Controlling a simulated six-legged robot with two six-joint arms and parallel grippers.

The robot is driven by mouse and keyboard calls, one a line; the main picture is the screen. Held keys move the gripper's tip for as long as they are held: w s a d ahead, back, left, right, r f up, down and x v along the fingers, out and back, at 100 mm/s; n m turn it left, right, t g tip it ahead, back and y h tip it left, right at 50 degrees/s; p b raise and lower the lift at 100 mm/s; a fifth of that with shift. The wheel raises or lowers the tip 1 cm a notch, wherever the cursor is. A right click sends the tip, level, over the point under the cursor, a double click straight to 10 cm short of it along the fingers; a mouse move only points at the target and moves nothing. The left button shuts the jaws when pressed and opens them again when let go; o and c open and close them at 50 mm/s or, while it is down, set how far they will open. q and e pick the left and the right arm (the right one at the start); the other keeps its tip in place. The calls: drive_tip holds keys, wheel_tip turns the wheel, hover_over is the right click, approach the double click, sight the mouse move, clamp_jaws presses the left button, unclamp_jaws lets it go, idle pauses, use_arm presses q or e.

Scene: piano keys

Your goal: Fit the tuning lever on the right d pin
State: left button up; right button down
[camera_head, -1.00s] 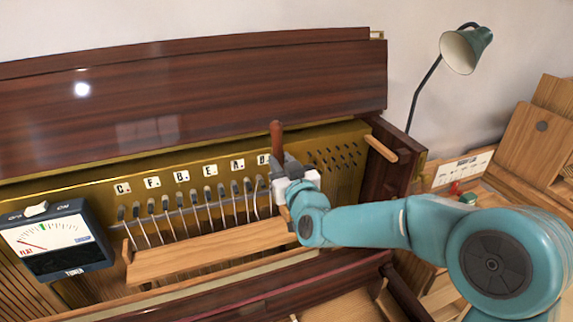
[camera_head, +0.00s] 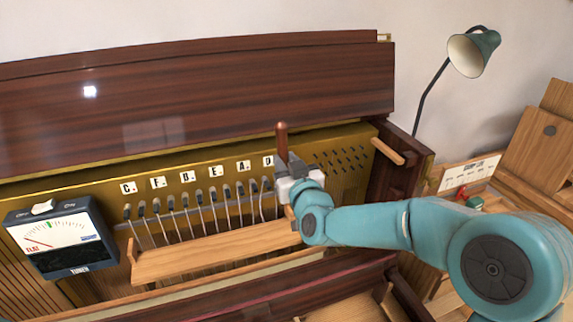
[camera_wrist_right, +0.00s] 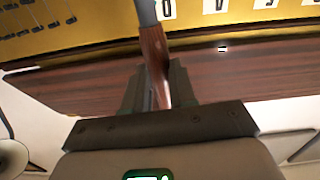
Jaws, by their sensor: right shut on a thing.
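The tuning lever has a reddish-brown wooden handle (camera_head: 282,138) that stands up roughly vertical. My right gripper (camera_head: 290,168) is shut on the lever just below the handle's upper part. In the right wrist view the handle (camera_wrist_right: 154,48) sits between the dark fingers (camera_wrist_right: 157,88), and a grey metal shaft (camera_wrist_right: 147,12) runs out of the top of the picture. The lever's working end is hidden in both views. The rightmost D label (camera_head: 268,161) is just left of the gripper, with a pin (camera_head: 265,183) below it. I cannot tell whether the lever touches a pin. My left gripper is not in view.
A row of pins with wires (camera_head: 198,197) runs left along the gold plate, above a wooden rail (camera_head: 205,253). A tuner meter (camera_head: 55,238) stands at the left. Several smaller pins (camera_head: 342,158) lie right of the gripper. A green lamp (camera_head: 472,52) stands behind at right.

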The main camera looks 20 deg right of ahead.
drive_tip(key=shift+s+d+r, duration=0.1)
drive_tip(key=shift+b, duration=0.45)
drive_tip(key=shift+w, duration=0.35)
drive_tip(key=shift+w, duration=0.35)
drive_tip(key=shift+w, duration=0.15)
idle(0.5)
drive_tip(key=shift+w, duration=0.3)
